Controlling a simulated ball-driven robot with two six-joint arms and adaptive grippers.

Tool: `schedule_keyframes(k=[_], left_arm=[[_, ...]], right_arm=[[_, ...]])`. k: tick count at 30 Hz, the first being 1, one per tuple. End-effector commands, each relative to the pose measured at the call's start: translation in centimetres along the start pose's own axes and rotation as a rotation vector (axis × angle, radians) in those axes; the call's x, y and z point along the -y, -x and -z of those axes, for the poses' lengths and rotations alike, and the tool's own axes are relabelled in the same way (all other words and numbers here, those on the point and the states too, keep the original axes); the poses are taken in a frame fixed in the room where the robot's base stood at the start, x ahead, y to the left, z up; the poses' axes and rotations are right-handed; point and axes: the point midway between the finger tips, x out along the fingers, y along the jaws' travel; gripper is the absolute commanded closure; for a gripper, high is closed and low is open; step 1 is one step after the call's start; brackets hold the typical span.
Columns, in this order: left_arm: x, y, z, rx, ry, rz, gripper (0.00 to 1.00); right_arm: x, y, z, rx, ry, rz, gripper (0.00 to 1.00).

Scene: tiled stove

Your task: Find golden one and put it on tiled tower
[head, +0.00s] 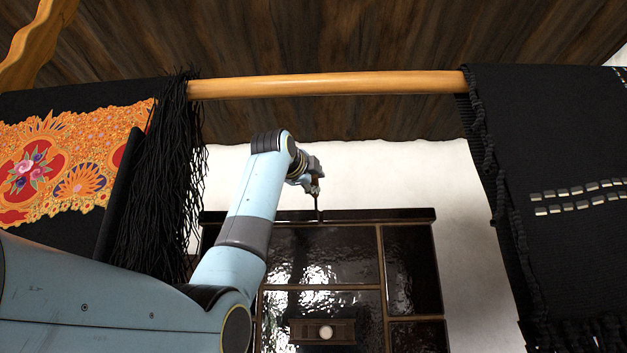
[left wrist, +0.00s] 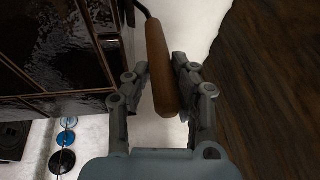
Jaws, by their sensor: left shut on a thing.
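The tiled tower is a dark brown, glossy tiled stove (head: 325,250) below the centre of the head view. It also shows at the left of the left wrist view (left wrist: 70,45). My left gripper (head: 316,184) is just above its top edge in the head view. In the left wrist view the gripper (left wrist: 160,78) is shut on a wooden handle (left wrist: 157,45) with a thin dark bent rod at its end. The rod also shows below the gripper in the head view (head: 319,208). I cannot make out anything plainly golden. My right gripper is not in view.
A wooden pole (head: 330,84) crosses overhead, with an orange embroidered black cloth (head: 75,165) at left and a black cloth (head: 560,140) at right. A white wall (head: 370,170) is behind the stove. Blue and dark discs (left wrist: 64,138) show in the left wrist view.

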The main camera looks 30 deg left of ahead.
Motion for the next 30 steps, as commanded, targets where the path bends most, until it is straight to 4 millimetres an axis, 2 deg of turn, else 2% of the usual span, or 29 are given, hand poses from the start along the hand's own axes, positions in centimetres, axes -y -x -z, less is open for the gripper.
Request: schedule_keyframes(k=[28,29,30], left_arm=[[-0.43,0.1,0.0,0.0,-0.001,0.001,1.0],[-0.44,0.1,0.0,0.0,-0.001,0.001,0.75],[-0.45,0.09,0.0,0.0,-0.001,0.0,0.7]], right_arm=[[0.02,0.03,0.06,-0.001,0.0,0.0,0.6],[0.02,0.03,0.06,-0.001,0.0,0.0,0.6],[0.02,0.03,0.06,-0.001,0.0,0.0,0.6]])
